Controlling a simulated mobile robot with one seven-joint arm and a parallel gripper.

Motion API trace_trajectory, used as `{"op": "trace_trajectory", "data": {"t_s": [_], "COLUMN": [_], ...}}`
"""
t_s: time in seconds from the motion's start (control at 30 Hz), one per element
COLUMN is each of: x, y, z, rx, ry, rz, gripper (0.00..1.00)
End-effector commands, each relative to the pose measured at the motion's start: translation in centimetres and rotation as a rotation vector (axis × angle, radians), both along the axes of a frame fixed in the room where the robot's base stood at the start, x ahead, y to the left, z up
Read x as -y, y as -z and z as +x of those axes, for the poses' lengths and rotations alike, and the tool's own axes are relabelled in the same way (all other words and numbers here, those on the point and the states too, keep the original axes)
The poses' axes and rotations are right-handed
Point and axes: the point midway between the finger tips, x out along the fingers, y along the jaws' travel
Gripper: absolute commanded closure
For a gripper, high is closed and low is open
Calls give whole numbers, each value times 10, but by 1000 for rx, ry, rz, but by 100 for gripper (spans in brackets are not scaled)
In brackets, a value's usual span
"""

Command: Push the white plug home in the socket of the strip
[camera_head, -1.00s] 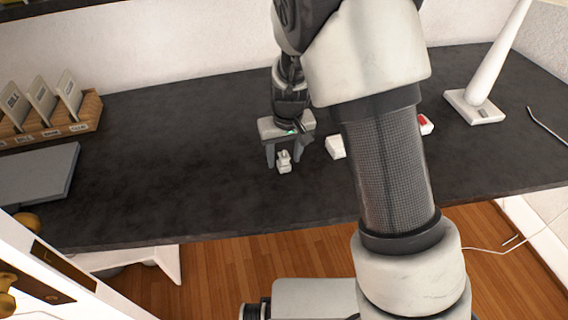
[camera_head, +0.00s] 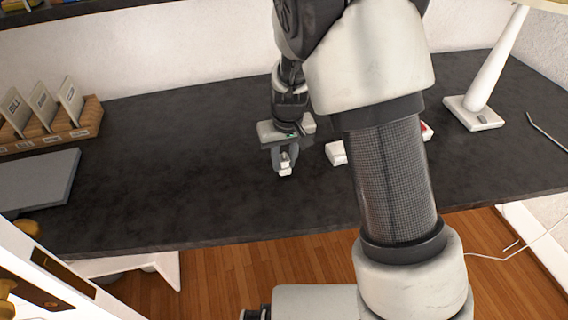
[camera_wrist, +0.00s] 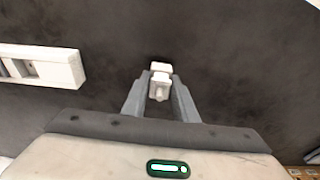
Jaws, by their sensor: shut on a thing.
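The white plug (camera_head: 285,169) is between the fingertips of my gripper (camera_head: 284,160), over the dark desk in the head view. In the wrist view the plug (camera_wrist: 160,84) sits between the two grey fingers of my gripper (camera_wrist: 159,92), which are shut on it. I cannot tell whether the plug still touches the desk. The white strip (camera_head: 336,152) lies to the right of the gripper in the head view, partly hidden behind my arm. In the wrist view the strip's end (camera_wrist: 62,68) shows at the left with a socket recess, apart from the plug.
A white lamp base (camera_head: 473,113) stands at the right of the dark desk (camera_head: 180,150). A wooden card holder (camera_head: 60,133) and a grey flat panel (camera_head: 38,180) are at the left. The desk between the panel and my gripper is clear.

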Motion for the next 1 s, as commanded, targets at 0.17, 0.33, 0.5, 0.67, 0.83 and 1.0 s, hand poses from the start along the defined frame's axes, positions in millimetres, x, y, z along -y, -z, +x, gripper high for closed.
{"op": "trace_trajectory", "data": {"t_s": [0.17, 0.33, 0.5, 0.67, 0.83, 1.0], "x": [0, 0, 0, 0, 0, 6], "y": [-42, -70, -82, -83, -83, -87], "z": [1, 1, 0, 0, 0, 0], "rx": [5, 5, 2, 1, 1, 3], "ry": [0, 0, 0, 0, 1, 11], "rz": [2, 2, 0, -1, 0, -2], "gripper": [96, 96, 96, 96, 96, 96]}}
